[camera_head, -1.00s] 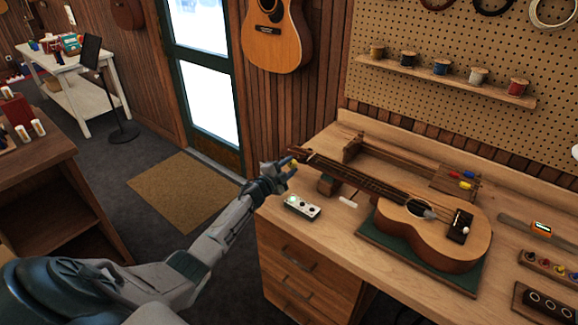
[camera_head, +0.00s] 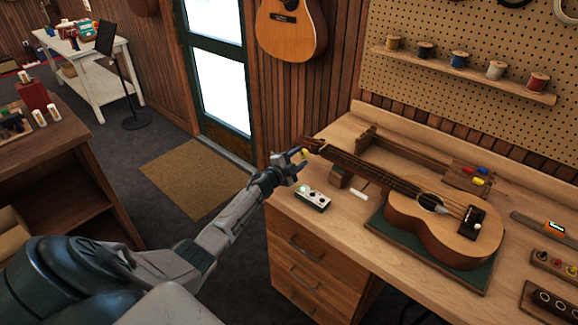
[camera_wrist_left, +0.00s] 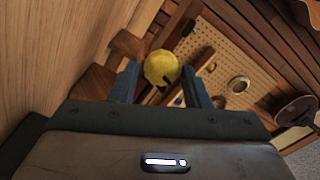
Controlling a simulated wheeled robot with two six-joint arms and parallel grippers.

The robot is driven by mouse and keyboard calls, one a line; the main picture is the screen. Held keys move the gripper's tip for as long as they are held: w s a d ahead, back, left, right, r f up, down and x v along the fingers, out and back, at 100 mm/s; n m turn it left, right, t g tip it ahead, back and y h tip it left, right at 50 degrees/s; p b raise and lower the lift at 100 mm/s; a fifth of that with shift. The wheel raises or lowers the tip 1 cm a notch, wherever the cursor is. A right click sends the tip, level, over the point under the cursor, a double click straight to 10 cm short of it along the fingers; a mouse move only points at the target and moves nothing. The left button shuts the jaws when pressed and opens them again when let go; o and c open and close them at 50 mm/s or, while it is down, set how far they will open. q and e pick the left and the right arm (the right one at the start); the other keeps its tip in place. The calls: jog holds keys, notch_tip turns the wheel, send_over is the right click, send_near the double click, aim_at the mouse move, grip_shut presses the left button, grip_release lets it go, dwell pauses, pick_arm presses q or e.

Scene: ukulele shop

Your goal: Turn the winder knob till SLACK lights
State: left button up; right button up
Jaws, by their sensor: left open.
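A ukulele (camera_head: 440,226) lies face up on a green mat (camera_head: 385,229) on the workbench, its neck running to the back left. The yellow winder knob (camera_head: 304,153) is at its headstock; it also shows in the left wrist view (camera_wrist_left: 160,68). My left gripper (camera_head: 298,165) is open at the knob, with one finger on each side of it in the wrist view (camera_wrist_left: 160,80); I cannot tell whether they touch. A small pale box (camera_head: 313,199) beside the neck has a green light lit at its left end and darker spots; its labels are unreadable. My right gripper is out of view.
A white block (camera_head: 359,194) lies between the box and the ukulele. Behind the neck is a wooden rack (camera_head: 466,178) with coloured handles. A shelf of thread spools (camera_head: 465,72) is on the pegboard. Open floor with a brown mat (camera_head: 196,178) lies left of the bench.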

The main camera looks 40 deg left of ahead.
pick_arm(q)
jog(key=s, duration=0.2)
jog(key=s+b, duration=0.1)
jog(key=s, duration=0.5)
jog(key=shift+s+a+f+b, duration=0.1)
jog(key=shift+s+a+b, duration=0.05)
jog(key=shift+a+b, duration=0.2)
jog(key=shift+s, duration=0.8)
